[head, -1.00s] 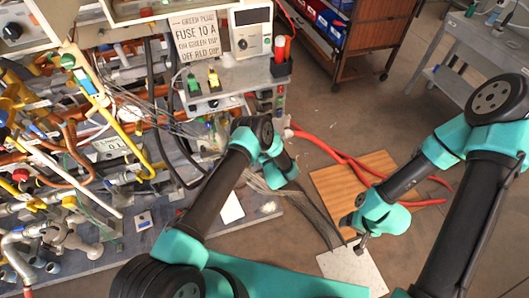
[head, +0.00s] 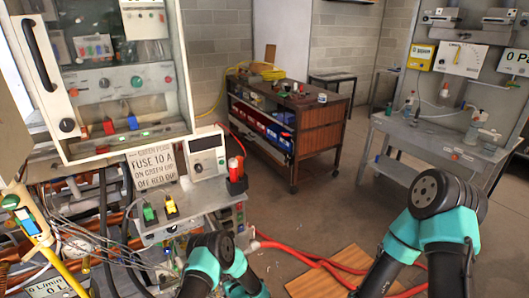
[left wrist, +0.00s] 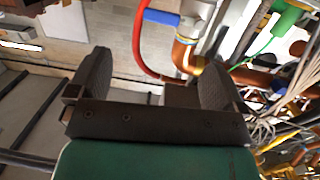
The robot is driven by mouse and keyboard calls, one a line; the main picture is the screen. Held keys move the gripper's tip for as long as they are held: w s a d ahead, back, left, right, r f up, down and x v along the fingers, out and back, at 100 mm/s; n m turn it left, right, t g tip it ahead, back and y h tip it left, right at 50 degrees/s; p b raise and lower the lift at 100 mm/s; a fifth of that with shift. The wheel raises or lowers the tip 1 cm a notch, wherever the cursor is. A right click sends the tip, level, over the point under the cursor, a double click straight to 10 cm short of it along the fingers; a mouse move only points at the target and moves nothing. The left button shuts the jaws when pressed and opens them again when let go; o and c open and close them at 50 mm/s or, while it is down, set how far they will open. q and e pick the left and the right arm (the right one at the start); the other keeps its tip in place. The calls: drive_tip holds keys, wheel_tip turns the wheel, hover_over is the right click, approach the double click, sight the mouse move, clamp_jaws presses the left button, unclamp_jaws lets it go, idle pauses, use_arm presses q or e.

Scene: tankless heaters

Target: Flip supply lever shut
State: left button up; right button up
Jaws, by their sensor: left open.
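My left gripper (left wrist: 152,75) is open and empty in the left wrist view, its two dark fingers spread apart. A blue bar like a lever (left wrist: 162,17) lies beyond the fingers, between a red hose and a copper pipe; I cannot tell if it is the supply lever. A yellow bar with green and blue parts (head: 30,222) stands at the left in the head view, and I cannot confirm its role either. In the head view my left arm shows at the bottom, its gripper hidden. My right arm comes in at the lower right, its gripper out of view.
Pipes and loose wires (head: 85,240) crowd the lower left. A grey bench (head: 190,215) holds a meter (head: 207,155) and a sign (head: 153,166). A glass-fronted cabinet (head: 120,75) stands above. A wooden cart (head: 318,132) and grey table (head: 440,140) stand further back, with open floor between.

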use_arm(q)
drive_tip(key=s+a+r+m+g+h, duration=0.1)
drive_tip(key=s+r+g+h, duration=0.2)
drive_tip(key=s, duration=0.7)
drive_tip(key=s+a+r+m+g+h, duration=0.1)
drive_tip(key=s+r+g+h, duration=0.3)
drive_tip(key=s, duration=0.7)
drive_tip(key=s+a+r+m+g+h, duration=0.1)
drive_tip(key=s+a+r+g+h, duration=0.2)
drive_tip(key=s+g, duration=0.4)
drive_tip(key=s+r+h, duration=0.1)
drive_tip(key=s, duration=0.3)
drive_tip(key=shift+s+m, duration=0.15)
drive_tip(key=shift+m, duration=0.15)
drive_tip(key=shift+a, duration=0.1)
